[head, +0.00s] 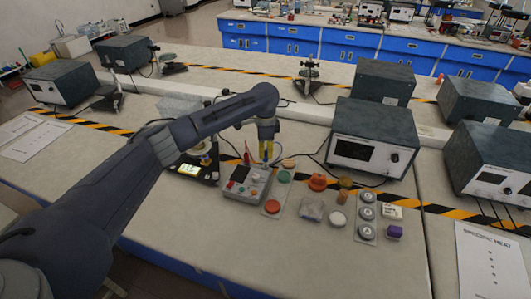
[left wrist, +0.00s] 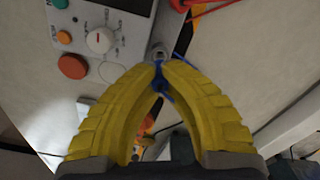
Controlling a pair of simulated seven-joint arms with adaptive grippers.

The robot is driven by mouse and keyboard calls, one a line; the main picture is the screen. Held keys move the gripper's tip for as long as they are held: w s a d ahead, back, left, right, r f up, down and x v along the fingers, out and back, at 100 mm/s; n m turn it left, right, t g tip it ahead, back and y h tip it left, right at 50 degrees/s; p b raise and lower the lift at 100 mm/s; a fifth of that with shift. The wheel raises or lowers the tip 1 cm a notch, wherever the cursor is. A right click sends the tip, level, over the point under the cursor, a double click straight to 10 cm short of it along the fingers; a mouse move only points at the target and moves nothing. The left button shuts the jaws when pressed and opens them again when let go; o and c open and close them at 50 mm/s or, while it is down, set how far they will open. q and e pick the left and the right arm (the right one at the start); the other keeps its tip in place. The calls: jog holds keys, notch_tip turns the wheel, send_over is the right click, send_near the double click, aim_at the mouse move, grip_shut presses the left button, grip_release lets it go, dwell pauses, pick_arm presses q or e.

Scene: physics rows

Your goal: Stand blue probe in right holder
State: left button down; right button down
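My left gripper (head: 266,159) points down over the back right edge of the grey control box (head: 243,185). In the left wrist view its yellow fingers (left wrist: 160,66) close together around a thin blue piece, the blue probe (left wrist: 161,84). The fingers hide most of the probe. A small grey round metal piece (left wrist: 158,50) shows just beyond the fingertips, beside the box; I cannot tell whether it is the right holder or whether the probe is in it. A red probe (head: 246,153) stands left of the gripper. My right gripper is not in view.
A large dark instrument (head: 372,140) stands to the right. Coloured discs, including a green one (head: 284,176), and several weights lie between. The front of the bench is clear.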

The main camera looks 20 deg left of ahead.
aim_at(265, 159)
pick_arm(q)
jog(key=shift+f, duration=1.55)
dwell(2.4)
jog(key=c, duration=1.2)
grip_release()
jog(key=shift+r, duration=3.75)
